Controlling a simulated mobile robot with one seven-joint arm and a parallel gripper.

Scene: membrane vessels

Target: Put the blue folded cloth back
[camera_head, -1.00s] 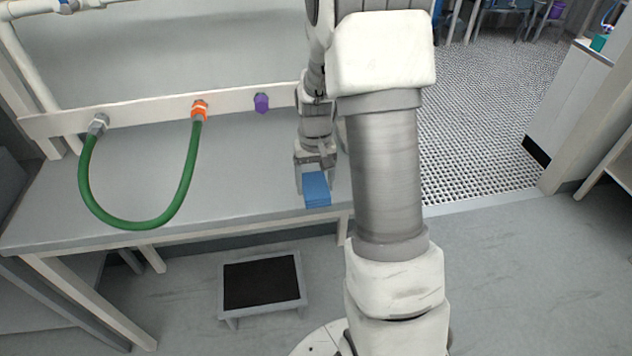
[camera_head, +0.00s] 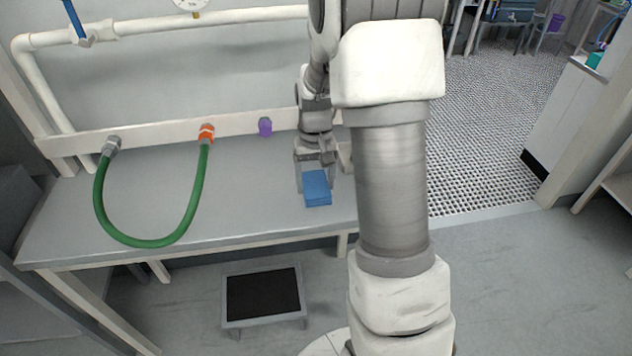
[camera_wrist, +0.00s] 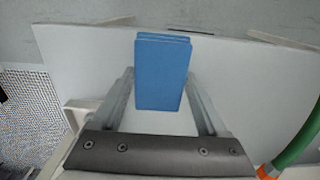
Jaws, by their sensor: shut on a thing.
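The blue folded cloth (camera_head: 317,190) is a small, thick, box-like stack above the grey bench, close to the bench's front edge. My gripper (camera_head: 315,180) points down, with one finger on each side of the cloth, and is shut on it. In the wrist view the cloth (camera_wrist: 162,72) stands out between the two fingers (camera_wrist: 160,85). I cannot tell whether its underside touches the bench.
The grey bench (camera_head: 235,190) has clear top to the left of the cloth. A green hose (camera_head: 150,242) hangs in a loop from a grey fitting (camera_head: 111,146) and an orange fitting (camera_head: 206,133). A purple plug (camera_head: 265,127) sits on the rail. A black-topped step (camera_head: 263,294) stands on the floor.

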